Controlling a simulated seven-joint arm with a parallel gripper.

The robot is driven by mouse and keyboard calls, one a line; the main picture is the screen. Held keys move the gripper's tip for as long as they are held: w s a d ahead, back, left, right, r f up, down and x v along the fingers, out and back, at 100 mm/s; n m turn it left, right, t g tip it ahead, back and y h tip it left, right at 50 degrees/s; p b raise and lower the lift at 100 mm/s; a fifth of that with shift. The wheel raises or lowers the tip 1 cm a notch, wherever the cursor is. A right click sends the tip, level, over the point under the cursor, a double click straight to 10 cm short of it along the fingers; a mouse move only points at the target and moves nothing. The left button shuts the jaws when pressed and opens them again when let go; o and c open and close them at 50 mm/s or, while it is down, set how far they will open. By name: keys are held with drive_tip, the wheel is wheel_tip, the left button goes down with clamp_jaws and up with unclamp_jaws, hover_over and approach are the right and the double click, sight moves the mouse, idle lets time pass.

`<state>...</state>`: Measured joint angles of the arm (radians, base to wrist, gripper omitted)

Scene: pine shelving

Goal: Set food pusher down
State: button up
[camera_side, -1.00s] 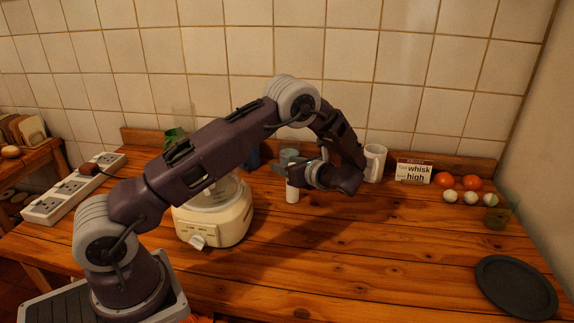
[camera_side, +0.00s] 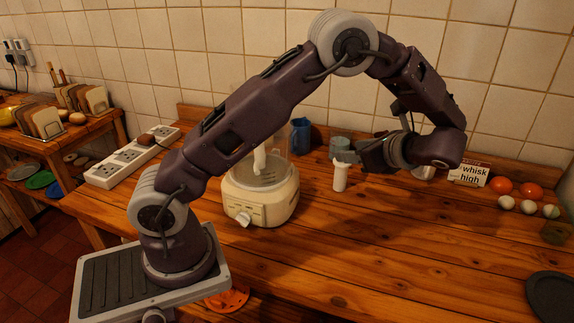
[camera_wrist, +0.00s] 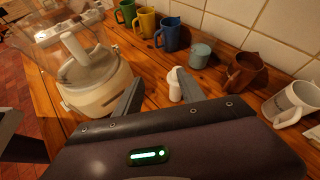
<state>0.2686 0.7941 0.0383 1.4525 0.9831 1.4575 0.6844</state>
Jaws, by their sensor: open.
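The white food pusher (camera_side: 340,178) stands upright on the wooden counter, to the right of the food processor. My gripper (camera_side: 354,157) is just right of and around the pusher's upper part, with its jaws open. In the wrist view the pusher (camera_wrist: 174,86) shows between the two spread fingers, nearer the right finger. I cannot tell whether a finger touches it. The food processor (camera_side: 258,205) has a cream base and a clear bowl with a white upright part in it.
Behind the pusher stand a grey-green cup (camera_side: 341,147) and a blue mug (camera_side: 300,136). A sign (camera_side: 468,174), tomatoes and eggs are at the right.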

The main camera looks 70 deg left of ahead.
drive_tip(key=s+d+r+n+t+h, duration=0.1)
drive_tip(key=s+d+r+n+h, duration=0.2)
drive_tip(key=s, duration=0.4)
drive_tip(key=s+d+r+n+h, duration=0.1)
drive_tip(key=s+r+n+h, duration=0.35)
drive_tip(key=s+r, duration=0.2)
drive_tip(key=s+d+n+t+h, duration=0.4)
drive_tip(key=s+d+n, duration=0.4)
drive_tip(key=s, duration=0.5)
drive_tip(key=shift+d+t+h, duration=0.15)
drive_tip(key=shift+t+h, duration=0.2)
drive_tip(key=shift+t, duration=0.25)
